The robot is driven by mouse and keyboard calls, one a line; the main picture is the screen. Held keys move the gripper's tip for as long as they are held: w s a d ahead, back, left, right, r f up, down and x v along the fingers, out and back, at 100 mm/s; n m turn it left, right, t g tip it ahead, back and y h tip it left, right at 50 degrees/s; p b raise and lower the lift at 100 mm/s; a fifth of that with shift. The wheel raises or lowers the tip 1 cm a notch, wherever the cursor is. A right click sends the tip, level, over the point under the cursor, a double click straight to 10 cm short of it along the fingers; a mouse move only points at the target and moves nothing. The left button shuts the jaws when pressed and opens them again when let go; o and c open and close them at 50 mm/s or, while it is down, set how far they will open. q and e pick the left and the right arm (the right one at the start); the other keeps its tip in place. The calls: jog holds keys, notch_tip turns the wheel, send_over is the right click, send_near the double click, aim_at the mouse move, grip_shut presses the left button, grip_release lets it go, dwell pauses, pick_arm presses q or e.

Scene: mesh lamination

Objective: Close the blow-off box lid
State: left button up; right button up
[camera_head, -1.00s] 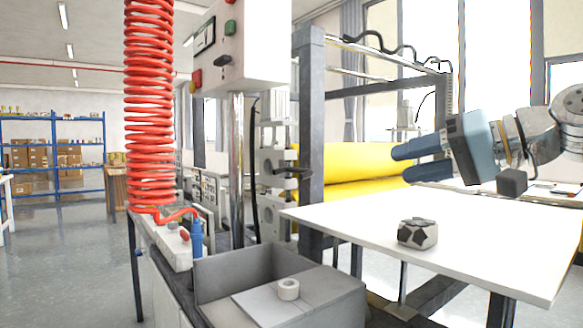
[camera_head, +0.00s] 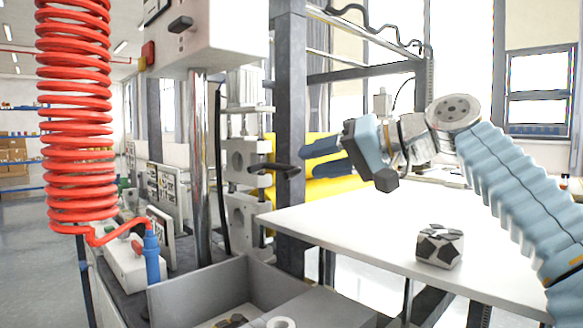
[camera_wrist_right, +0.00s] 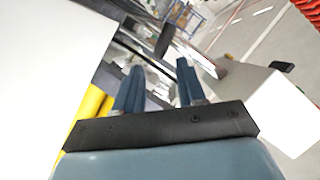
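The grey blow-off box (camera_head: 226,284) is at the bottom of the head view, cut off by the lower edge. Its inside shows from above, with a white ring (camera_head: 281,323) and dark pieces (camera_head: 234,321) in or on it. A flat grey panel (camera_head: 335,308) lies at its right; I cannot tell if this is the lid. My left gripper is not in view.
A white table (camera_head: 350,232) stands at the right with a black-and-white block (camera_head: 440,246) on it. A red coiled hose (camera_head: 75,120) hangs at the left, by a blue nozzle (camera_head: 151,250). A white machine housing (camera_head: 215,32) and metal post (camera_head: 201,165) rise behind the box.

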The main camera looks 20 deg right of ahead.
aim_at(280, 210)
jog(key=x, duration=0.6)
grip_shut()
